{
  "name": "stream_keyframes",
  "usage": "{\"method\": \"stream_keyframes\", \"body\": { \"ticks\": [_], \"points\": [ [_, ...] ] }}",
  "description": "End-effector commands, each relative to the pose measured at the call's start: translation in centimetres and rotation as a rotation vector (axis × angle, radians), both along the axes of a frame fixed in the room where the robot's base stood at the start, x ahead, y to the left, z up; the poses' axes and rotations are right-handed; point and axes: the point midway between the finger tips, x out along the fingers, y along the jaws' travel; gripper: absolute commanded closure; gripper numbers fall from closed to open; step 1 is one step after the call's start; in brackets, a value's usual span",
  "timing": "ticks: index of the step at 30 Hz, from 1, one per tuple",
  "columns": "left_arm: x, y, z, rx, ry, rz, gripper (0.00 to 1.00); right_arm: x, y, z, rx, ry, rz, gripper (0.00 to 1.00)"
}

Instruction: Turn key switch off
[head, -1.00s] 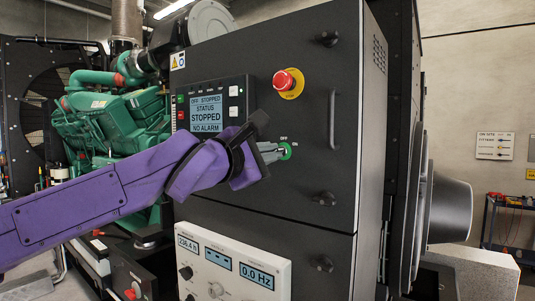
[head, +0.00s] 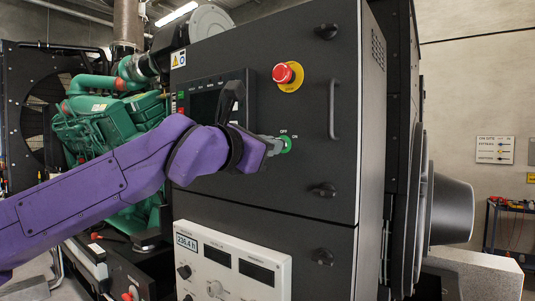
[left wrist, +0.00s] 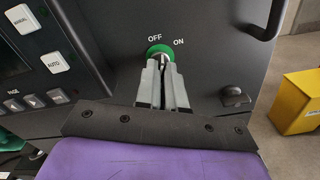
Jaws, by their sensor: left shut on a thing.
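The key switch (head: 286,144) is a green round plate on the dark cabinet door, marked OFF and ON. It also shows in the left wrist view (left wrist: 160,50), with OFF at its upper left and ON at its right. My left gripper (head: 278,146) is at the switch, its grey fingers shut on the key. In the left wrist view the fingertips (left wrist: 162,62) cover most of the key, so its exact angle is hard to tell. The control panel screen (head: 205,104) is dark, partly hidden by my left wrist. My right gripper is not in view.
A red emergency stop button (head: 287,73) on a yellow plate sits above the switch. A door handle (head: 334,110) and black latches (head: 324,190) are to its right. A white meter panel (head: 230,265) is below. A yellow box (left wrist: 297,102) stands on the floor.

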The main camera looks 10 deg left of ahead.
Motion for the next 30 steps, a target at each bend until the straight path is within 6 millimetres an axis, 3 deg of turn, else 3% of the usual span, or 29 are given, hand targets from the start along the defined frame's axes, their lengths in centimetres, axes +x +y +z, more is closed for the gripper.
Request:
{"method": "stream_keyframes", "body": {
  "ticks": [15,30],
  "points": [
    [0.0,-0.1,-0.2,-0.325,0.135,-0.001,1.00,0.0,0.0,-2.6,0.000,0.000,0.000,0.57],
    [0.0,0.0,0.0,-0.398,0.164,0.000,1.00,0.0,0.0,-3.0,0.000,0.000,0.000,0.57]
  ]
}}
